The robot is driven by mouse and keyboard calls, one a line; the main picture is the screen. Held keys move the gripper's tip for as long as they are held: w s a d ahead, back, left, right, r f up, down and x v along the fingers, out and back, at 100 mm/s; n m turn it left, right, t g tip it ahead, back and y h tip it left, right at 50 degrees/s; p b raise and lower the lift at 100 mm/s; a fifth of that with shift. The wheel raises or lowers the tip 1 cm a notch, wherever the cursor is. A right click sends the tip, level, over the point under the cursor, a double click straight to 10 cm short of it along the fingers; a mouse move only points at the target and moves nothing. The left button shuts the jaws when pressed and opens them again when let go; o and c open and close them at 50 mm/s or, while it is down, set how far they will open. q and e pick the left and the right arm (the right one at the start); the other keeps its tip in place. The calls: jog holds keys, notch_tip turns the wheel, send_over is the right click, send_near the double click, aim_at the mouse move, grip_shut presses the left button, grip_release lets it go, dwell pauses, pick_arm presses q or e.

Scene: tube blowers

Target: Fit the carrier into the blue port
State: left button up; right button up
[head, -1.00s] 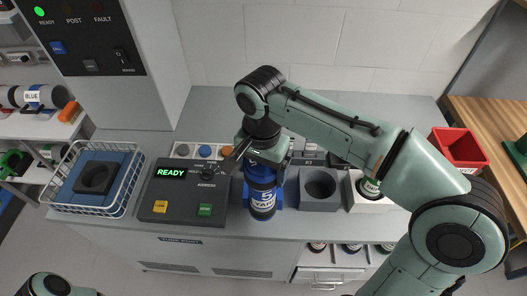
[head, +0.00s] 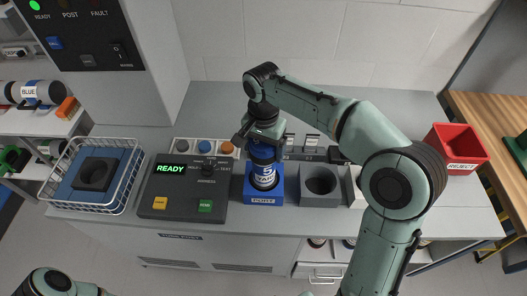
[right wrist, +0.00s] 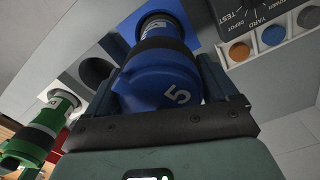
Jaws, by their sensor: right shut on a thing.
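The blue carrier (head: 264,170), with a dark band and a white label, stands about upright. My right gripper (head: 262,140) is shut on its upper part. The blue port (head: 263,199) is a square block on the bench, directly below the carrier. The carrier's lower end is at the port's opening and seems to be inside it; how deep I cannot tell. In the right wrist view the carrier (right wrist: 160,85) shows a "5" on its cap between the fingers, and its far end meets the blue port (right wrist: 128,27). My left gripper is out of view.
A grey port (head: 319,186) stands right of the blue one. A control panel (head: 183,190) reading READY is on the left, beside a wire basket (head: 127,190). A red reject bin (head: 461,150) is at right. A green carrier (right wrist: 38,138) stands nearby.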

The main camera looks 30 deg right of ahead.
jog(key=shift+s+f, duration=0.2)
jog(key=shift+f, duration=0.1)
jog(key=shift+s+r, duration=0.15)
jog(key=shift+r, duration=0.05)
jog(key=o, duration=1.7)
jog(key=shift+w, duration=0.3)
jog(key=shift+w+f, duration=0.1)
jog(key=shift+s+r, duration=0.2)
jog(key=shift+r, duration=0.25)
notch_tip(320, 180, up, 11)
jog(key=p, duration=0.3)
jog(key=shift+w+r, duration=0.1)
jog(key=shift+r, duration=0.05)
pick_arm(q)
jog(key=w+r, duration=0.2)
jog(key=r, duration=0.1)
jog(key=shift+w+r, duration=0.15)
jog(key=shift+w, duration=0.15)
